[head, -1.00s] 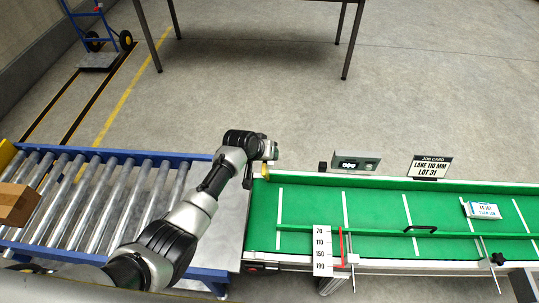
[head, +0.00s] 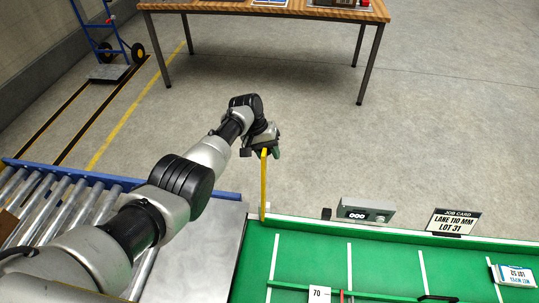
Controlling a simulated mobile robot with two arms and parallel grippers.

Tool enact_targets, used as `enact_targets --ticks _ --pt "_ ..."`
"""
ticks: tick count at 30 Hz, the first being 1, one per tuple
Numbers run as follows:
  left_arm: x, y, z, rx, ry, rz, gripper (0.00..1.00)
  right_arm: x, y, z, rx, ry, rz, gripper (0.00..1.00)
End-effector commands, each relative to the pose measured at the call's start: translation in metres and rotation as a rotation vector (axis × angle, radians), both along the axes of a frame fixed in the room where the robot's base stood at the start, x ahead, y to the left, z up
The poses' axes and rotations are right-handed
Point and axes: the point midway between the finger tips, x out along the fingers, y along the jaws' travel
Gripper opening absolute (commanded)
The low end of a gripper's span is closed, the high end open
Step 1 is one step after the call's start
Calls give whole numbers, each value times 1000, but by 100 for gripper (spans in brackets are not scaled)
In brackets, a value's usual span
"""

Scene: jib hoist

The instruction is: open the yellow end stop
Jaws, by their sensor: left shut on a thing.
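My left gripper (head: 265,150) is shut on the upper end of the bar; the fingers partly hide that end. My left arm reaches in from the lower left, over the rollers and the metal plate. My right gripper is not in view.
A grey control box (head: 366,211) and a job card sign (head: 453,222) stand behind the belt. A white and blue packet (head: 514,275) lies on the belt at right. A roller conveyor (head: 50,210) is at left. A wooden table (head: 262,8) stands behind, with open floor between.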

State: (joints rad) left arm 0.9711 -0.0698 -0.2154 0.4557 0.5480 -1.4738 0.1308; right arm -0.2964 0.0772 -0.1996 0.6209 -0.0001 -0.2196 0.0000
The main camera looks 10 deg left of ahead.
Motion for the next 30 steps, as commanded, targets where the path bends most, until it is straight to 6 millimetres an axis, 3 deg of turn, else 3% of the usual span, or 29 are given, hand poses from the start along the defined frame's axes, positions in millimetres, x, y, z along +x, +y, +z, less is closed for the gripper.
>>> enact_targets --ticks 13,14,18,26,30 --pt "-3 -1 -3 1 19 -3 0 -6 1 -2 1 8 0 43" --pt "-3 -1 -3 1 19 -3 34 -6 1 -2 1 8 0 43" --pt "-2 -1 -3 1 18 -2 55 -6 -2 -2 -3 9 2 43" --pt "-1 0 -1 1 15 -1 55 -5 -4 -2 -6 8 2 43" --pt "1 4 10 1 12 0 55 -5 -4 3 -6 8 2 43"
